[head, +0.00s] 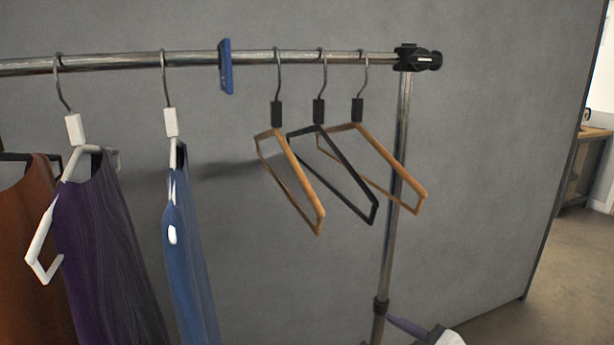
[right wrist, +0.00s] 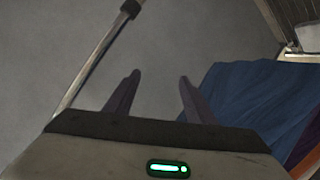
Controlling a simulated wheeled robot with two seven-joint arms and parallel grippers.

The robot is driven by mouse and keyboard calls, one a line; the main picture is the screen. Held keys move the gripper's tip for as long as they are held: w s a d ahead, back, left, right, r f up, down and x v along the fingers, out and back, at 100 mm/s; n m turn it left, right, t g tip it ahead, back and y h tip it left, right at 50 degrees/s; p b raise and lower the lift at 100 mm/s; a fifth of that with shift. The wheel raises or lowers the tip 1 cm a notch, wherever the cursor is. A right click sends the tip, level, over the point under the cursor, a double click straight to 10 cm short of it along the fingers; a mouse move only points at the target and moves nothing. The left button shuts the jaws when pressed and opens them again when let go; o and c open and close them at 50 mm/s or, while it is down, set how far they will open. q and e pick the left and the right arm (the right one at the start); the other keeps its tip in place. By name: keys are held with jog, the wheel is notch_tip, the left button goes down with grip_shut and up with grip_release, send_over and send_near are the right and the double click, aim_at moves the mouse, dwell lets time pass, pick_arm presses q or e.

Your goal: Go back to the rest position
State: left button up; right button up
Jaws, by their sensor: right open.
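My right gripper (right wrist: 158,82) is open in the right wrist view, with its two dark fingers apart and only grey wall visible between them. In the head view part of it (head: 405,326) shows at the bottom edge, just right of the rail's upright post. It holds nothing that I can see. My left gripper is not in view.
A metal rail (head: 195,57) carries several garments on the left, a blue divider (head: 226,67) and three empty hangers (head: 305,190). The upright post (head: 398,150) stands close to my right gripper. Blue cloth (right wrist: 245,95) lies right of the fingers in the wrist view.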

jog(key=s+d+f+m+g+h, duration=0.1)
jog(key=s+f+m, duration=0.3)
jog(key=s+f, duration=0.8)
jog(key=s+f+m+g+h, duration=0.2)
jog(key=s+f+m+g, duration=0.1)
jog(key=s+f, duration=0.8)
jog(key=s+m, duration=0.1)
jog(key=s, duration=0.4)
jog(key=shift+s+d+f+m, duration=0.25)
jog(key=shift+d+f+m, duration=0.1)
jog(key=shift+f+m, duration=0.05)
